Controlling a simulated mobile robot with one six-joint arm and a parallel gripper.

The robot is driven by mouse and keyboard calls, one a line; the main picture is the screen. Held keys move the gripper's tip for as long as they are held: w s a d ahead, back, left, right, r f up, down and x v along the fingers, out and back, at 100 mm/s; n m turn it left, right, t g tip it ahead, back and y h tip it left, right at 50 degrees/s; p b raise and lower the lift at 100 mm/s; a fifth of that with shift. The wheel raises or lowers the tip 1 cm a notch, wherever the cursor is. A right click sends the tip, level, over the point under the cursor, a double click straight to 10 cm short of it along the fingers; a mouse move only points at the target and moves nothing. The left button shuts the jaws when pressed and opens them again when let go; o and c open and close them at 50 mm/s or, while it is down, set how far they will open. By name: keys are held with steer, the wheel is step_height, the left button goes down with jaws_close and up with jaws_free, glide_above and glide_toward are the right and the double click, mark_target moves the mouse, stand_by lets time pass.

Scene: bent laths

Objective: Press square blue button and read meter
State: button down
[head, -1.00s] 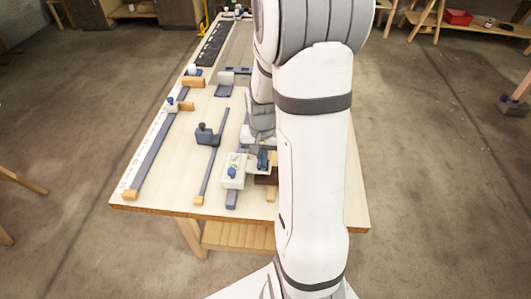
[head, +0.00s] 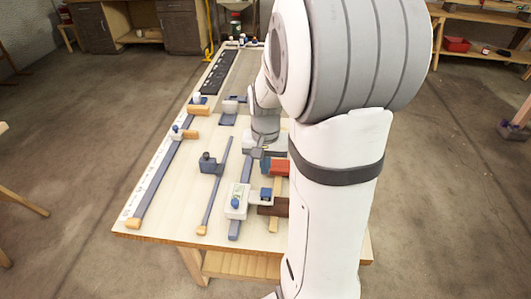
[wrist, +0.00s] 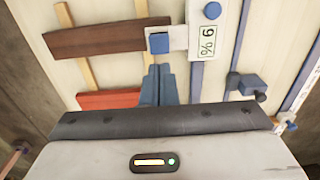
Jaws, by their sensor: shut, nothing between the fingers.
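The white meter (head: 236,212) lies on the workbench, with a round blue knob (wrist: 212,10). Its small display (wrist: 207,42) shows a digit and a percent sign, turned sideways; the digit looks like 6 or 9. The square blue button (wrist: 160,42) sits on a white plate beside the meter; it also shows in the head view (head: 266,194). My gripper (wrist: 158,70) is shut and empty. Its blue-grey fingertips appear just short of the button in the wrist view, apart from it. In the head view my arm hides part of the bench's right side.
A dark brown lath (wrist: 95,40) and a red piece (wrist: 108,99) lie close to the fingers. Long blue rails with sliding blocks (head: 209,163) run along the bench. Bare bench top shows between the rails.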

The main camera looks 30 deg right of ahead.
steer(key=shift+r, duration=2.15)
steer(key=s+a+r+n+t, duration=0.1)
steer(key=s+a+r+n, duration=0.1)
steer(key=s+a, duration=0.3)
steer(key=s+a+r+n+t, duration=0.2)
steer(key=s+a+r+n, duration=0.1)
steer(key=s+a, duration=0.3)
steer(key=shift+s+n, duration=0.75)
steer(key=shift+n, duration=0.15)
